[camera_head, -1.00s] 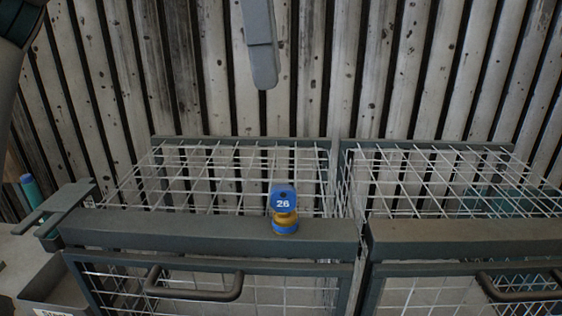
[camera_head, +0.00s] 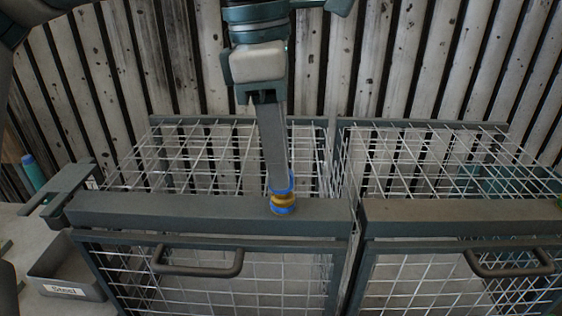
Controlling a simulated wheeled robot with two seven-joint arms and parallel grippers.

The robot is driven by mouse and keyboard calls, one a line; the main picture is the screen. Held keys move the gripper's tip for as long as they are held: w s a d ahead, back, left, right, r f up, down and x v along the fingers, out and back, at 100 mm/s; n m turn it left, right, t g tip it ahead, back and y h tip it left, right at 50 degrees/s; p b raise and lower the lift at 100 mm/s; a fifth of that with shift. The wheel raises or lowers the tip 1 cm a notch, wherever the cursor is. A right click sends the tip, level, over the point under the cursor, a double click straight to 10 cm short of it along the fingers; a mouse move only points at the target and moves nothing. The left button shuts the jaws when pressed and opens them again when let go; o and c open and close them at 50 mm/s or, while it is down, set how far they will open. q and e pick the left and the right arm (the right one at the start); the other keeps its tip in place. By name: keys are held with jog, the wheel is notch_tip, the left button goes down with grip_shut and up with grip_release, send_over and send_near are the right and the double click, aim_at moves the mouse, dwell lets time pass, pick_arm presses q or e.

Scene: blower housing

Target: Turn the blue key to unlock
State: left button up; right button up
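The blue key (camera_head: 281,184) stands upright in a brass lock with a blue ring (camera_head: 284,206), on the grey front rail of the left wire cage. My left gripper (camera_head: 279,178) reaches down from above, and its finger covers most of the key. Only the key's edges show around the fingertip. The fingers line up one behind the other in this view, so I cannot tell whether they are closed on the key. My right gripper is not in view.
The left wire cage has a dark door handle (camera_head: 198,262). A second wire cage with its own handle (camera_head: 510,263) stands to the right. A labelled grey bin (camera_head: 68,268) is at lower left. A slatted wall stands behind.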

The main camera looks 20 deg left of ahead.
aim_at(279, 195)
pick_arm(q)
jog(key=shift+d+f, duration=0.15)
jog(key=shift+f, duration=1.2)
grip_shut()
jog(key=m, duration=0.4)
jog(key=shift+w+g+p, duration=0.15)
jog(key=shift+g+p, duration=0.15)
jog(key=shift+m, duration=0.4)
